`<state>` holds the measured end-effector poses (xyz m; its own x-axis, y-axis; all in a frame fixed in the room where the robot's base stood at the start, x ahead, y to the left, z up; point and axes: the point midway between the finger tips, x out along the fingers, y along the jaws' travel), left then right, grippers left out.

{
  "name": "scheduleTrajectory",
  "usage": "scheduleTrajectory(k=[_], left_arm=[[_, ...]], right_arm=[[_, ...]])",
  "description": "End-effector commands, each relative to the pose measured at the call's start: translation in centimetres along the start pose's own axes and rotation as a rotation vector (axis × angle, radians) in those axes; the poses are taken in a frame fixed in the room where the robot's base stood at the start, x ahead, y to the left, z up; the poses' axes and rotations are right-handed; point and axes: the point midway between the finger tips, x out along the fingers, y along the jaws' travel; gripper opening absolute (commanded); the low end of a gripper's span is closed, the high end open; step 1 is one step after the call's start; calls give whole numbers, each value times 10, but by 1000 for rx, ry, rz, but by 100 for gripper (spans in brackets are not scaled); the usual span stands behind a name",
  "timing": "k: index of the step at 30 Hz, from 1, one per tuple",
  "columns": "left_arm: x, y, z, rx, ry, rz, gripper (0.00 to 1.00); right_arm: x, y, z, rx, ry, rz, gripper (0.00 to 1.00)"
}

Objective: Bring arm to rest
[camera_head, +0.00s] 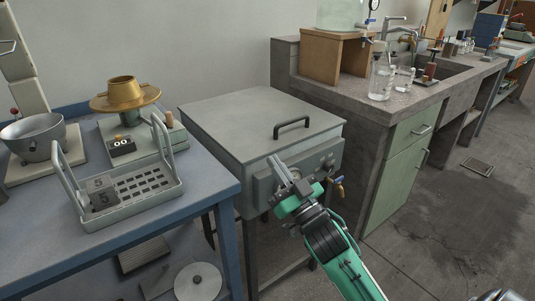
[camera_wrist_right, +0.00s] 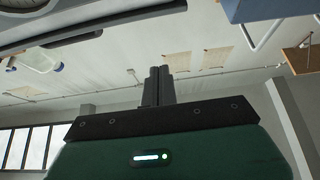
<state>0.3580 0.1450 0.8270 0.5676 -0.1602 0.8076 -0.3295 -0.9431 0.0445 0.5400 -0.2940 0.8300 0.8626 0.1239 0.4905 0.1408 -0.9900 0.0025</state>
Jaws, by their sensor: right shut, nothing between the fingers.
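My right arm (camera_head: 345,262) is green and comes in from the bottom of the head view. Its gripper (camera_head: 281,170) is raised in front of the grey metal cabinet, with its fingers pointing up and to the left. In the right wrist view the two dark fingers (camera_wrist_right: 157,86) stand together, shut and empty, against the ceiling and wall. Whether the fingers touch the cabinet front cannot be told. My left gripper is not in view.
The grey cabinet (camera_head: 232,116) has a lid handle and front knobs. A blue table (camera_head: 150,222) at left holds a wire-handled tray (camera_head: 140,207), a brass bowl device (camera_head: 124,95) and a grey bowl (camera_head: 33,135). A concrete bench (camera_head: 400,108) with glass jars stands right.

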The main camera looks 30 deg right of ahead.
Motion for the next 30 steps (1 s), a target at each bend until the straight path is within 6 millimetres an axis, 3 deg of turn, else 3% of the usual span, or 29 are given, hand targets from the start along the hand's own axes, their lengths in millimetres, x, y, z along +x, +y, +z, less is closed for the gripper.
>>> scheduleTrajectory(k=[9,20,23,26,30], left_arm=[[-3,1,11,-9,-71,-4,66],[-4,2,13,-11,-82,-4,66],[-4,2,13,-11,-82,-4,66],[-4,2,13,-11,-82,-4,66],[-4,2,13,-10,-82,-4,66]], right_arm=[[-32,0,-6,0,-1,1,0],[-39,-6,-6,4,4,-10,0],[-50,-32,-4,19,25,-54,0],[-70,-76,-7,52,77,-117,0],[-102,-133,-26,109,190,-161,0]])
